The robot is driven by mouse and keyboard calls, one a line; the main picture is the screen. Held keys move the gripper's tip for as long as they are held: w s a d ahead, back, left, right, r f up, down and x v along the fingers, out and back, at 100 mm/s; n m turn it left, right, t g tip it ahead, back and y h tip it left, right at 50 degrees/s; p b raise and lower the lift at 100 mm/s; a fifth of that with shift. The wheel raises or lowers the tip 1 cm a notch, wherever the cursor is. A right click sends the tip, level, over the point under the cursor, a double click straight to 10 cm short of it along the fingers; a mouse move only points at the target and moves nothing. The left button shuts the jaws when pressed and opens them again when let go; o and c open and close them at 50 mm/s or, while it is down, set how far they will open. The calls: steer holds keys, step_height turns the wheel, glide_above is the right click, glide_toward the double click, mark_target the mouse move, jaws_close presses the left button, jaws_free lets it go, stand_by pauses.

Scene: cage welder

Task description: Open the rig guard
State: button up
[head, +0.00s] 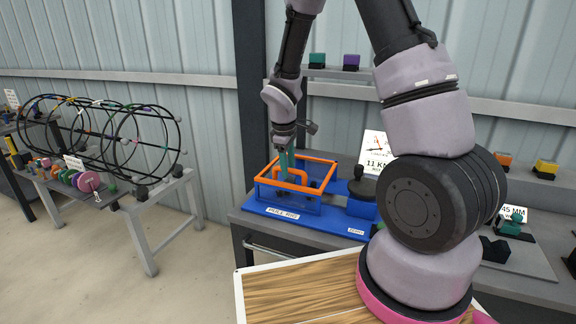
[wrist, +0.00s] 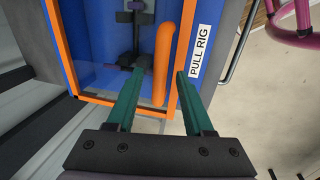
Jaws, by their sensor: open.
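The pull rig (head: 300,214) is a blue unit on the grey bench, labelled PULL RIG. Its guard (head: 262,184) is an orange-edged frame with see-through sides, and it looks closed over the blue base. An orange bar handle (head: 318,179) stands on the guard; it also shows in the wrist view (wrist: 163,62). My gripper (head: 287,172) points down at the handle. In the wrist view its two green fingers (wrist: 157,75) are apart, with the handle between them in the picture. I cannot tell whether either finger touches it. Dark parts (wrist: 138,20) show inside the rig.
A black knob (head: 362,183) stands right of the guard, before a sign (head: 376,153). A second bench (head: 150,210) at left carries a black wire cage (head: 110,135). A wooden-topped surface (head: 300,293) lies in front. Open floor shows at lower left.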

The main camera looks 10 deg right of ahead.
jaws_close()
stand_by(1.3)
